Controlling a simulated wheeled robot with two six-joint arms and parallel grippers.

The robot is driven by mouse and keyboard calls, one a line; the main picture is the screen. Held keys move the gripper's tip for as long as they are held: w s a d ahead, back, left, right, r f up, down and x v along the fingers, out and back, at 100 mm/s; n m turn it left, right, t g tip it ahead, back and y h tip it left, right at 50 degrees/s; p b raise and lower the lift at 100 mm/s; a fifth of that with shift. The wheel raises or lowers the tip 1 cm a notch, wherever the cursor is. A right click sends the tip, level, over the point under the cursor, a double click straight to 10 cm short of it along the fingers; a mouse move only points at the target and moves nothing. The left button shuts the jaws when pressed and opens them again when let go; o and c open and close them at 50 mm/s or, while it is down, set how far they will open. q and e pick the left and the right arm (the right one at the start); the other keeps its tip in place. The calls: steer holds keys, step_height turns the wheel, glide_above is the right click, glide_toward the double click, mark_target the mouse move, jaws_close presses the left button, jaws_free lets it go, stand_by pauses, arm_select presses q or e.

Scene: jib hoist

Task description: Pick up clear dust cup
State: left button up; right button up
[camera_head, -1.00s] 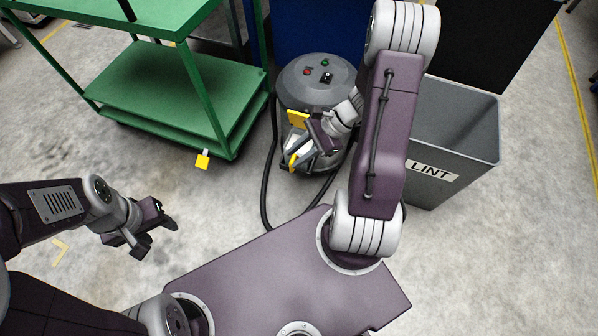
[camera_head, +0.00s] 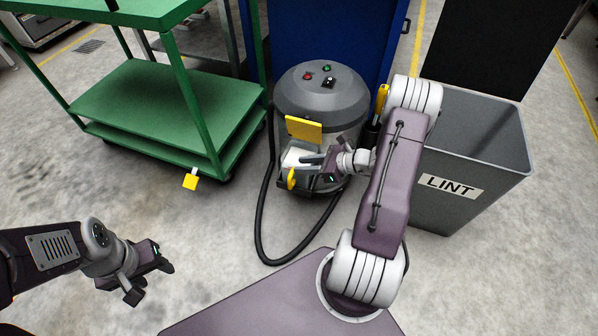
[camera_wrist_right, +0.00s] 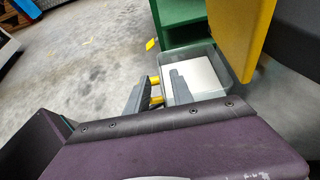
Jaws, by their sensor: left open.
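The clear dust cup (camera_head: 294,157) sits low on the front of a grey canister vacuum (camera_head: 320,95), with pale contents and a yellow handle (camera_head: 291,179). In the right wrist view the cup (camera_wrist_right: 226,72) is a translucent box just beyond the fingers. My right gripper (camera_head: 306,171) is at the cup's front. Its two fingers (camera_wrist_right: 157,92) stand on either side of the yellow handle (camera_wrist_right: 156,80); whether they press on it cannot be told. My left gripper (camera_head: 150,283) is open and empty above the floor, far from the cup.
A raised yellow flap (camera_head: 304,129) is above the cup. A black hose (camera_head: 262,215) loops on the floor. A green cart (camera_head: 160,105) with a yellow tag (camera_head: 190,182) stands left, a grey LINT bin (camera_head: 470,150) right, and a blue cabinet (camera_head: 345,40) behind.

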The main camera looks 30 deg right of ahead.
steer(key=b+x, duration=0.1)
steer(key=x, duration=0.2)
steer(key=shift+w+a+f+b, duration=0.1)
steer(key=shift+a+f+b, duration=0.05)
steer(key=shift+f+b, duration=0.3)
steer(key=shift+w+a, duration=0.15)
steer(key=shift+w, duration=0.1)
arm_select(q)
step_height(320, 180, down, 3)
steer(key=shift+f, duration=0.1)
arm_select(e)
steer(key=shift+r, duration=0.1)
jaws_close()
stand_by(0.3)
